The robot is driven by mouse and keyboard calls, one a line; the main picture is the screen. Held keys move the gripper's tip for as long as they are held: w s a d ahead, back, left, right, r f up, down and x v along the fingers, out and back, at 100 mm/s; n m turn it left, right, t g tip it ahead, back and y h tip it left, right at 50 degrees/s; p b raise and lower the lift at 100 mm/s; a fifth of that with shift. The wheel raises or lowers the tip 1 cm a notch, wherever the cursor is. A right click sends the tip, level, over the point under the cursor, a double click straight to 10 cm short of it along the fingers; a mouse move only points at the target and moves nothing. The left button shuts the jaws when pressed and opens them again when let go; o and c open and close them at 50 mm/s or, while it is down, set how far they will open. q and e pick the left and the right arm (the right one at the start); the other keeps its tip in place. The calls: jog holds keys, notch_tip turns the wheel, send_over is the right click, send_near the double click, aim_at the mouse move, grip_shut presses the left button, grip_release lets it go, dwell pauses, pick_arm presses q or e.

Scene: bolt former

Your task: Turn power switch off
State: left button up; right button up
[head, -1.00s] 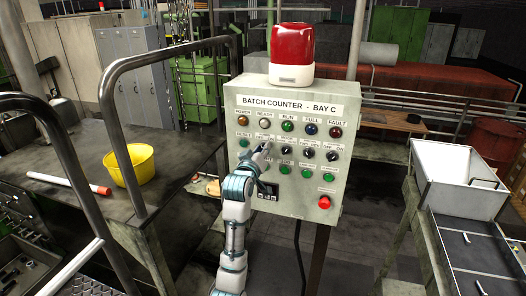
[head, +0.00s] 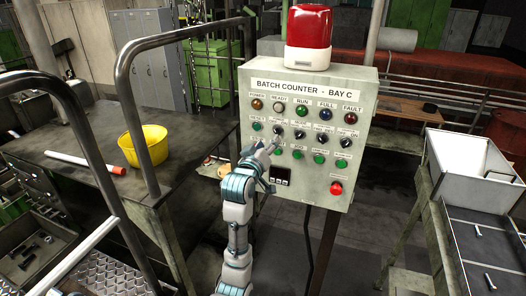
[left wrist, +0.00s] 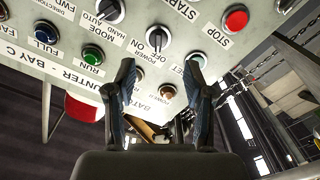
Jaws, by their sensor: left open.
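The grey control box (head: 315,185) is labelled "BATCH COUNTER - BAY C". Its row of black knobs includes one with an OFF ON label, which I take as the power switch (left wrist: 157,38); in the head view it appears to be the leftmost knob (head: 278,131). Its white mark shows in the left wrist view, but I cannot tell which position it marks. My left gripper (head: 271,151) is in front of the panel, just below that knob, and hides some lower-left controls. In the left wrist view its fingers (left wrist: 160,75) are apart and empty, with the knob above the gap. My right gripper is out of view.
A red beacon (head: 309,28) tops the box. Metal rails (head: 122,95) and a table with a yellow bowl (head: 143,147) stand left.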

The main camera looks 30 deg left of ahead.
pick_arm(q)
jog(key=shift+v, duration=2.35)
